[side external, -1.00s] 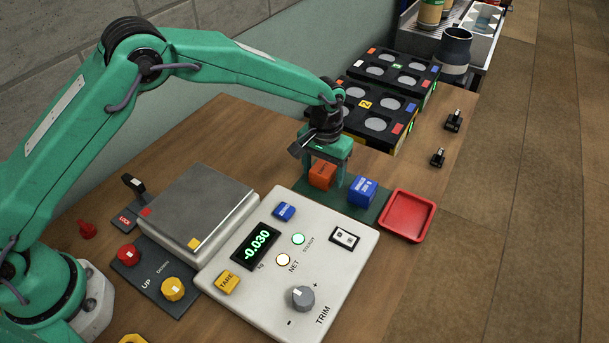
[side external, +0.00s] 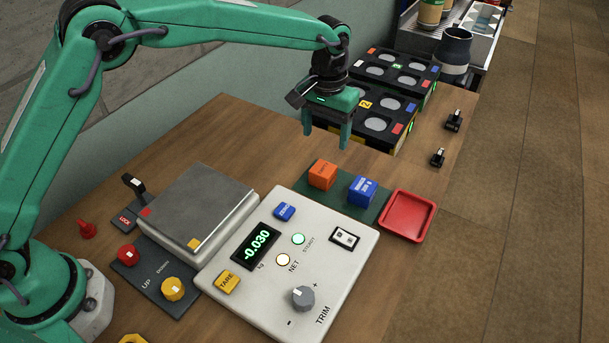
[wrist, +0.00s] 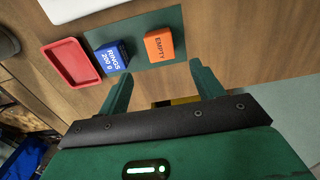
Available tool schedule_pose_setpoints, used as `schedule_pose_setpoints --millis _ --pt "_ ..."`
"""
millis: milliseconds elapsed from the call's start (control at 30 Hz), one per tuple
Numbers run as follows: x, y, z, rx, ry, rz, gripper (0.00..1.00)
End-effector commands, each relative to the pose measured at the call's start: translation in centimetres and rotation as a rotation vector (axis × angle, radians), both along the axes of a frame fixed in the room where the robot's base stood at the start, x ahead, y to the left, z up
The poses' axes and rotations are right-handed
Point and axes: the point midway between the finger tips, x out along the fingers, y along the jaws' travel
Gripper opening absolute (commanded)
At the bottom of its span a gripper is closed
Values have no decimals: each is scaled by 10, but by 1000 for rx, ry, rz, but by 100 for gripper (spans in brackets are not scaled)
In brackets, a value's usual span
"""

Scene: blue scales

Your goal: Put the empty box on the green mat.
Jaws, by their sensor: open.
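The orange box marked EMPTY (side external: 322,175) sits on the dark green mat (side external: 341,201), on its left part in the side view. It also shows in the wrist view (wrist: 160,45), with its label facing up. A blue box marked RINGS 200 g (side external: 362,191) stands beside it on the same mat, a small gap between them. My gripper (side external: 329,140) is open and empty, raised above and behind the orange box, apart from it. Its two fingers also show in the wrist view (wrist: 163,85), with nothing between them.
A red tray (side external: 406,215) lies right of the mat. The scale's control panel (side external: 290,262) and its steel weighing plate (side external: 200,207) are to the left; the display reads -0.030. Black racks (side external: 375,112) stand behind my gripper. Bare wood lies behind the mat.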

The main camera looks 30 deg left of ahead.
Motion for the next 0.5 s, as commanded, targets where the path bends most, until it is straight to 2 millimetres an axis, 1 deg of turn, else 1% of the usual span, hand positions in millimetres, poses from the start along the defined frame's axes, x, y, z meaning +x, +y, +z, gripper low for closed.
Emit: schedule_pose_setpoints --millis 133,500 --pt "0 0 7 0 0 0 66" --pt "0 0 8 0 0 0 66"
